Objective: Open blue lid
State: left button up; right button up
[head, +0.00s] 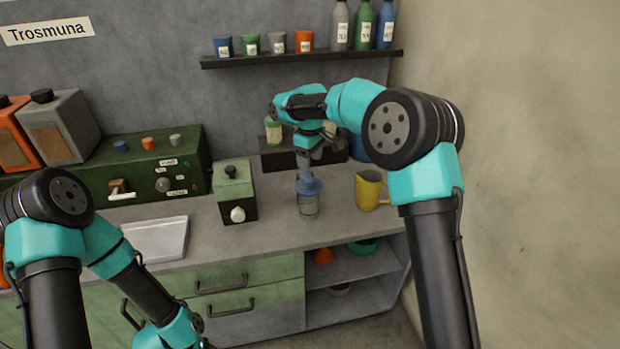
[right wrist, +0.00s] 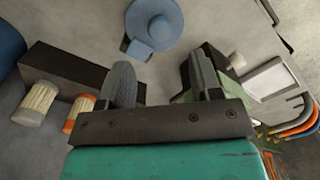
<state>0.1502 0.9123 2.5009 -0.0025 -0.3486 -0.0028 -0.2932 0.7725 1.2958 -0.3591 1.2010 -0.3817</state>
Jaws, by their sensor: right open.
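A clear jar (head: 308,206) stands upright on the counter with a blue lid (head: 308,186) on top. My right gripper (head: 306,165) points down just above the lid in the head view. In the right wrist view, the round blue lid (right wrist: 155,18) is at the top, beyond the fingers of my right gripper (right wrist: 163,78). The fingers are apart, with nothing held between them. I cannot tell whether a fingertip touches the lid. My left arm shows at the lower left of the head view, but its fingers are out of the picture.
A yellow mug (head: 369,190) stands close right of the jar. A green box with a knob (head: 234,192) stands to its left. A metal tray (head: 158,239) lies farther left. A wall shelf (head: 300,58) hangs above.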

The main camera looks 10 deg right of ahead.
aim_at(310, 179)
notch_tip(310, 179, down, 7)
jog(key=shift+f, duration=0.2)
dwell(0.3)
grip_shut()
dwell(0.4)
